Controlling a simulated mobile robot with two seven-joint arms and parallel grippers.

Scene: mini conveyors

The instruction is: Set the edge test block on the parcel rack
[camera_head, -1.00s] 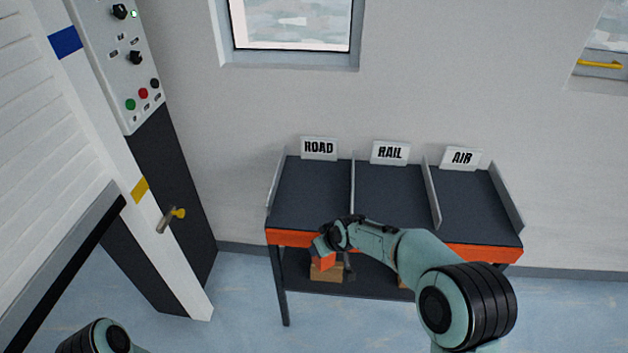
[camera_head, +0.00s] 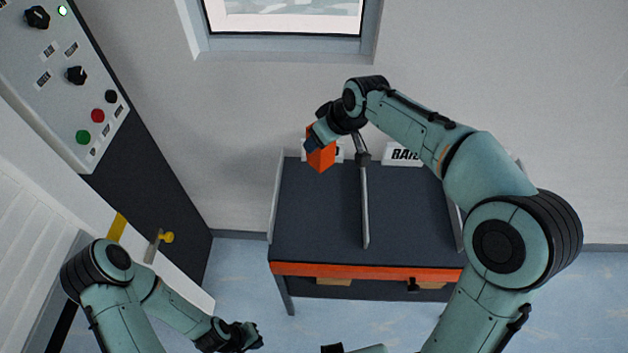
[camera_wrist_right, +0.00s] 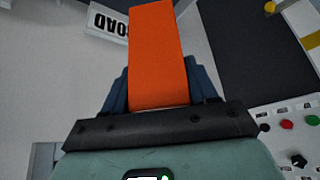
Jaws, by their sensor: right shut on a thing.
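The orange block (camera_head: 320,158) is in my right gripper (camera_head: 314,143), held above the far end of the rack's left bay, in front of the ROAD sign (camera_head: 337,154). In the right wrist view the orange block (camera_wrist_right: 157,55) stands out between the blue fingers of the right gripper (camera_wrist_right: 160,88), which are shut on it. The parcel rack (camera_head: 315,215) is a dark table with an orange front edge and upright dividers. My left gripper (camera_head: 246,338) is low at the bottom of the head view, left of the rack; its fingers are too small to read.
A thin divider (camera_head: 365,205) separates the left bay from the middle one, near my right gripper. The RAIL sign (camera_head: 403,154) is partly hidden by my right arm. Brown boxes (camera_head: 333,282) lie on the lower shelf. A control panel (camera_head: 65,80) stands at left.

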